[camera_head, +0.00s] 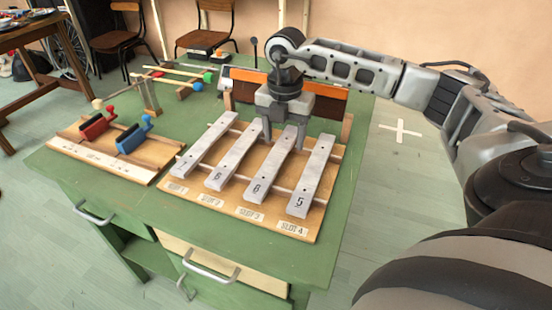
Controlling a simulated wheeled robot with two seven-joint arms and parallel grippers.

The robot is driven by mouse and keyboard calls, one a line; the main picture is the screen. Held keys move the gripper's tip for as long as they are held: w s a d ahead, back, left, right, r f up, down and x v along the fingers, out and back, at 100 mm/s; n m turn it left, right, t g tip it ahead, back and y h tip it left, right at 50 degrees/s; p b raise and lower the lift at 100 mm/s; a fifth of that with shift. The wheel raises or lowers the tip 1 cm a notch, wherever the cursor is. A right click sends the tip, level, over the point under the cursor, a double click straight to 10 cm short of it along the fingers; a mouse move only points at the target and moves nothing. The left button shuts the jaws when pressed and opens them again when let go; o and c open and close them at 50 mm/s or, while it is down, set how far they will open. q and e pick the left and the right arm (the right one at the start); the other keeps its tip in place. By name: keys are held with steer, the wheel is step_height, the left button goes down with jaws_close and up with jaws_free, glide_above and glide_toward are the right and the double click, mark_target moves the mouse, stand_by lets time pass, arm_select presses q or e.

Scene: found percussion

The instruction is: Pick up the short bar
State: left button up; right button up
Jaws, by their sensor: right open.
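Several pale grey metal bars lie side by side across a wooden frame (318,220) on the green table. They are the far-left bar (204,146), the second bar (236,155), the third bar (266,172) and the far-right bar (312,175). Their lengths look close, so I cannot tell which one is the short bar. My right gripper (284,143) is open and points down at the far part of the third bar, one finger on each side of it in this view. I cannot tell if it touches. My left gripper is not in view.
Slot labels line the frame's front edge. A wooden board (75,150) with a red clamp (96,125) and a blue clamp (132,138) lies to the left. Mallets (180,70) rest on a rack behind. An orange-fronted box (325,100) stands behind the bars.

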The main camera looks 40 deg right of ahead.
steer(key=shift+f, duration=0.4)
steer(key=c, duration=1.2)
jaws_close()
steer(key=shift+r, duration=0.15)
